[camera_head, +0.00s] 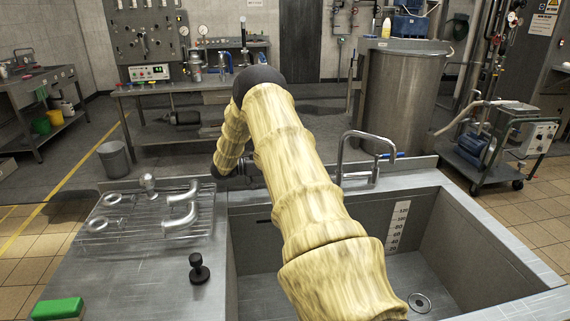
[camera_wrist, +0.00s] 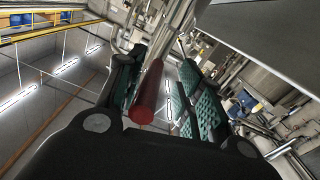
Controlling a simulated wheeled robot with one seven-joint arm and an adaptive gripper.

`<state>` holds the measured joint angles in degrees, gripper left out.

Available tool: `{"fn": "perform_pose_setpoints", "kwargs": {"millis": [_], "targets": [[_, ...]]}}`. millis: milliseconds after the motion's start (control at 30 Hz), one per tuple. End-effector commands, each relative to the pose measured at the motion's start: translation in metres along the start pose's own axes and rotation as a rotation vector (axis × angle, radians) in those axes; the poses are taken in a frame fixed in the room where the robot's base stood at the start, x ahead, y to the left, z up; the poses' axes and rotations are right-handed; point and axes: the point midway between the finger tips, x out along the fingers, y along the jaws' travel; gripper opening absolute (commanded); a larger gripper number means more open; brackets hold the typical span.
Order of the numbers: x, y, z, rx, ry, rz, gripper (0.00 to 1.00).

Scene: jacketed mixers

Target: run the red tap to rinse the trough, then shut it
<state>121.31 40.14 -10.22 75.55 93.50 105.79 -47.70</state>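The steel trough (camera_head: 463,240) fills the lower right of the head view, with a measuring scale on its back wall and a drain (camera_head: 419,302) in its floor. A curved spout (camera_head: 362,137) stands at its back edge; I see no water from it. A blue tap lever (camera_head: 391,155) shows beside the spout. The red tap handle (camera_wrist: 147,92) shows only in the wrist view, hidden behind my arm in the head view. My gripper (camera_wrist: 165,88) is open, with the red handle between its green-padded fingers, close to the left pad and apart from the right.
A wire rack (camera_head: 150,226) with steel pipe bends, a black stopper (camera_head: 199,268) and a green sponge (camera_head: 58,309) lie on the drainboard left of the trough. A large steel vessel (camera_head: 401,100) and a cart (camera_head: 490,150) stand behind.

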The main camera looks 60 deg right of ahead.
Motion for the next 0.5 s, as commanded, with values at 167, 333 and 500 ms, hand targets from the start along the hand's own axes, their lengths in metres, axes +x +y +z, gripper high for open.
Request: {"fn": "perform_pose_setpoints", "kwargs": {"millis": [167,333,500], "targets": [[-0.013,-0.001,0.001,-0.001,-0.001,-0.001,0.36],[-0.041,-0.004,0.003,-0.003,-0.002,-0.002,0.36],[-0.071,-0.005,0.004,-0.003,-0.002,-0.002,0.36]]}}
